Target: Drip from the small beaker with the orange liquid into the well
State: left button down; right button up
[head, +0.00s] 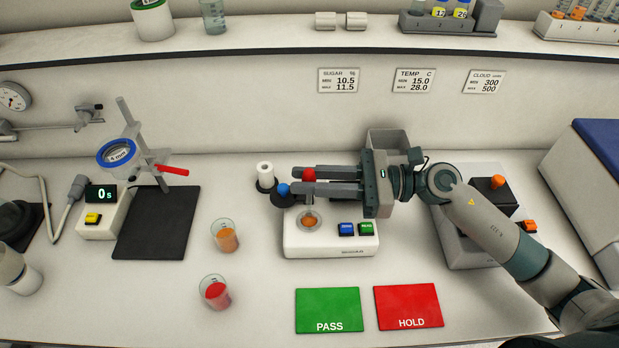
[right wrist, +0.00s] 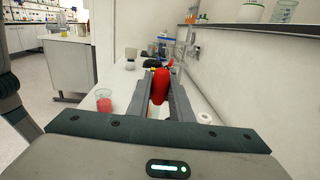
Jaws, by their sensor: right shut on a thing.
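My right gripper (head: 297,181) is shut on a dropper with a red bulb (head: 309,175). The bulb also shows between the fingers in the right wrist view (right wrist: 160,86). The dropper hangs above the round well (head: 309,220) of the white meter (head: 330,247); its tip is too small to make out. Orange shows in the well. The small beaker with orange liquid (head: 225,238) stands upright to the left of the meter. A beaker with red liquid (head: 215,293) stands in front of it. My left gripper is in neither view.
A green PASS mat (head: 328,306) and a red HOLD mat (head: 408,303) lie in front. A black pad (head: 160,225) and a grey machine (head: 470,248) flank the area.

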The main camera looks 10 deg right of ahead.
aim_at(309, 172)
jog(key=shift+r, duration=0.1)
jog(key=shift+r+p, duration=1.2)
jog(key=shift+r, duration=0.7)
